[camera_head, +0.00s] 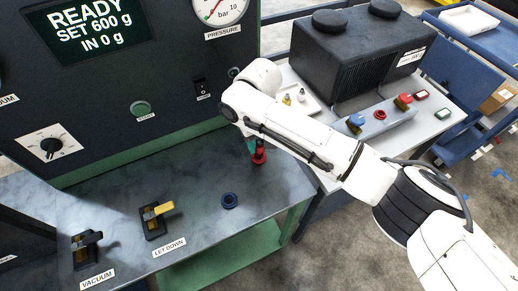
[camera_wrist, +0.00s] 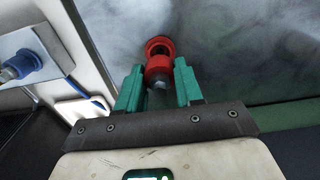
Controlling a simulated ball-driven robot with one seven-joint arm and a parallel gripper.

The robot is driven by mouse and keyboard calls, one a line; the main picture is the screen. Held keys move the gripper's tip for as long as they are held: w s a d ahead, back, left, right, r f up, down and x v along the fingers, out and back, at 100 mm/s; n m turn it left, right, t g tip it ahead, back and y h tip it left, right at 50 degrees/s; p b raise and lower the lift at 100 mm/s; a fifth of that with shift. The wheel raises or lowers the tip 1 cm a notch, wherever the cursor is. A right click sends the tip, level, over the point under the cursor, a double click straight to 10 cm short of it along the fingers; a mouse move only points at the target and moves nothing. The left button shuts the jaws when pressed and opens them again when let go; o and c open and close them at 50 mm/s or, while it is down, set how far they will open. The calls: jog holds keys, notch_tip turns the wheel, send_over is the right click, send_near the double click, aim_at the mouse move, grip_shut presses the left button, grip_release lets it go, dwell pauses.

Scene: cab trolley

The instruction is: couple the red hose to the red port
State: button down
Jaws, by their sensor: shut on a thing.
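The red port (camera_head: 260,159) is a red ring on the dark marbled bench top, right of the blue port (camera_head: 229,201). It also shows in the wrist view (camera_wrist: 158,42), just beyond my fingertips. My gripper (camera_wrist: 159,75) has green fingers shut on the red hose end (camera_wrist: 158,66), a red coupling with a grey metal tip. The coupling overlaps the near side of the red ring in the wrist view. I cannot tell whether it touches or sits in the port. In the head view my arm hides most of my gripper.
The green-black panel (camera_head: 110,100) rises behind the bench. Two levers (camera_head: 157,212) (camera_head: 87,240) stand at front left.

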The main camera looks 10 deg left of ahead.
jog(key=shift+r+p, duration=1.1)
jog(key=shift+r, duration=0.25)
jog(key=shift+d, duration=0.15)
